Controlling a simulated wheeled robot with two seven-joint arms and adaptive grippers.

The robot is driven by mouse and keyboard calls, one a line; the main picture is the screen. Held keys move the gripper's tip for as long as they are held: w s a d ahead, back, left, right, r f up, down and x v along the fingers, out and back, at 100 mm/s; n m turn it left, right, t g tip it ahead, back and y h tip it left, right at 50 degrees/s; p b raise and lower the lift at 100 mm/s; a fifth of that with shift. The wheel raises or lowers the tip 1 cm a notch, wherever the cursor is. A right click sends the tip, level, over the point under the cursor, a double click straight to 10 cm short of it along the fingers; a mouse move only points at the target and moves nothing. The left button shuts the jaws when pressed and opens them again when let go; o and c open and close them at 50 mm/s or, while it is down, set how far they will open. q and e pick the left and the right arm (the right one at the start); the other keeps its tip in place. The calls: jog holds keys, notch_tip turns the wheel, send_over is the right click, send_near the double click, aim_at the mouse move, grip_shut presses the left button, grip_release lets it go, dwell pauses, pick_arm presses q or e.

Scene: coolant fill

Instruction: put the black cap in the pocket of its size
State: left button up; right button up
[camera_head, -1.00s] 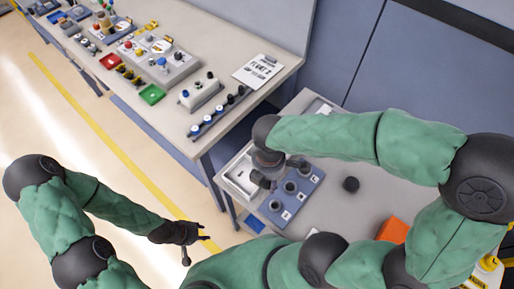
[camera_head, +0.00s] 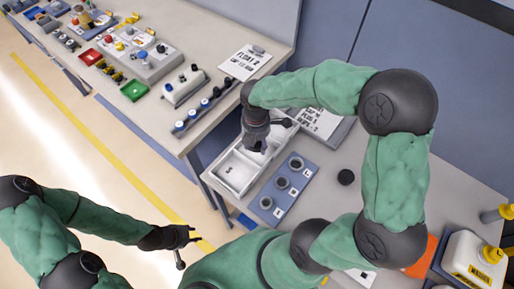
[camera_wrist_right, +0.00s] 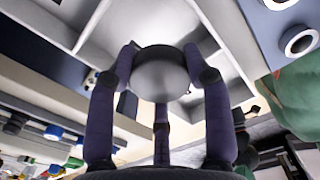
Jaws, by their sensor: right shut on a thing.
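The white tray (camera_head: 237,184) has walled compartments; the near one bears a mark like "S". My right gripper (camera_head: 257,143) is over the tray's far part. In the right wrist view the gripper (camera_wrist_right: 160,66) is shut on a round cap (camera_wrist_right: 160,76), dark to grey and shiny, with tray walls beyond it. I cannot tell whether the cap touches the tray. Another round black piece (camera_head: 346,177) lies on the grey table, right of the tray. My left gripper (camera_head: 186,241) is at the lower left, empty, with its fingers apart, away from the tray.
A printed card (camera_head: 318,122) lies behind. A white-and-yellow canister (camera_head: 474,262) stands at the right. The bench (camera_head: 216,60) at the left holds several parts and coloured trays.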

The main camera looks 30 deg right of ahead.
aim_at(257, 147)
jog(key=shift+w+d+f, duration=0.35)
jog(key=shift+w+f, duration=0.05)
jog(key=shift+f, duration=0.3)
jog(key=shift+w+d+f+b, duration=0.15)
jog(key=shift+f+b, duration=0.55)
jog(key=shift+f, duration=1)
jog(key=shift+f, duration=0.15)
jog(key=o, duration=1)
notch_tip(257, 147, up, 12)
jog(key=p, duration=0.3)
jog(key=shift+r+p, duration=0.2)
jog(key=shift+p, duration=0.1)
